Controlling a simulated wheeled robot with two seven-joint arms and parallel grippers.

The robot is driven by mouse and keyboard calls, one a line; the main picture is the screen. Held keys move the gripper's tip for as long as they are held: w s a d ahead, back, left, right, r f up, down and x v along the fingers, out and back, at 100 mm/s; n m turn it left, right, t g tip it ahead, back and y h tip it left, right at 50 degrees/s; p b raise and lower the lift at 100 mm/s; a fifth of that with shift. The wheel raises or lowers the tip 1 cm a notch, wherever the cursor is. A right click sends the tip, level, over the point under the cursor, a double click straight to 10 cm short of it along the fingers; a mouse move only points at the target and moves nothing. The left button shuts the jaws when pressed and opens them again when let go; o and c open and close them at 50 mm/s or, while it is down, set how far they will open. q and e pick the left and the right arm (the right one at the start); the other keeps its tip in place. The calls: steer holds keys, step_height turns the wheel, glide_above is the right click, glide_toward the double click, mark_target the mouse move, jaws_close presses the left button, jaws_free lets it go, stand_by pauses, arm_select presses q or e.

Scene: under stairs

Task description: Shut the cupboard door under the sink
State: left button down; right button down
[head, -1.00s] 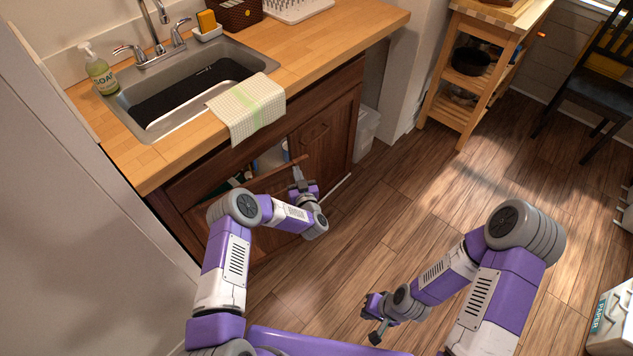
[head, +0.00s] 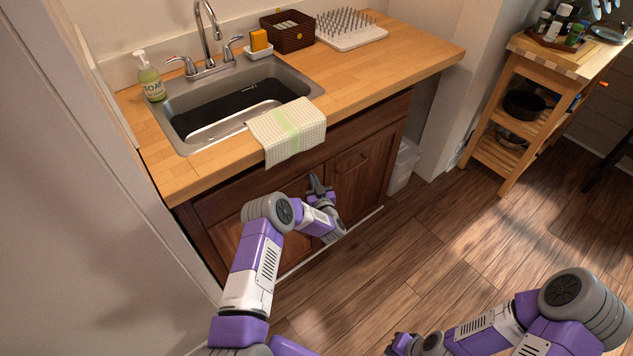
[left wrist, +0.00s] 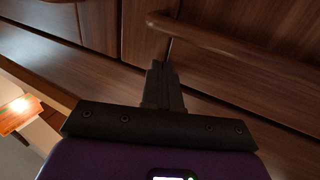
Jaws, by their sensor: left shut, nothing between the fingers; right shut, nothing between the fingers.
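The dark wooden cupboard under the sink has a left door (head: 226,237) and a right door (head: 362,178). The left door looks flush or nearly flush with the front, and no opening shows; my arm hides part of it. The right door is shut. My left gripper (head: 318,184) is shut and empty, at the upper part of the front near where the doors meet. In the left wrist view its fingers (left wrist: 163,85) point at the wood beside a bar handle (left wrist: 235,45); contact cannot be told. My right gripper (head: 393,346) is shut, low at the bottom edge, away from the cupboard.
The sink (head: 235,100) is set in the wooden counter (head: 385,65), with a checked towel (head: 288,130) hanging over the front edge. A white bin (head: 404,165) stands right of the cupboard. A wooden cart (head: 497,170) is further right. The floor (head: 420,240) before the cupboard is clear.

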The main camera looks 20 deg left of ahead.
arm_select(q)
steer(key=shift+a+r, duration=0.35)
steer(key=shift+a, duration=0.4)
steer(key=s+d+p, duration=0.1)
steer(key=s+d, duration=0.2)
steer(key=d, duration=0.4)
steer(key=s+d+p, duration=0.2)
steer(key=s+d, duration=0.1)
steer(key=d, duration=0.4)
steer(key=shift+s+f, duration=0.3)
steer(key=shift+f, duration=0.1)
steer(key=shift+p, duration=0.3)
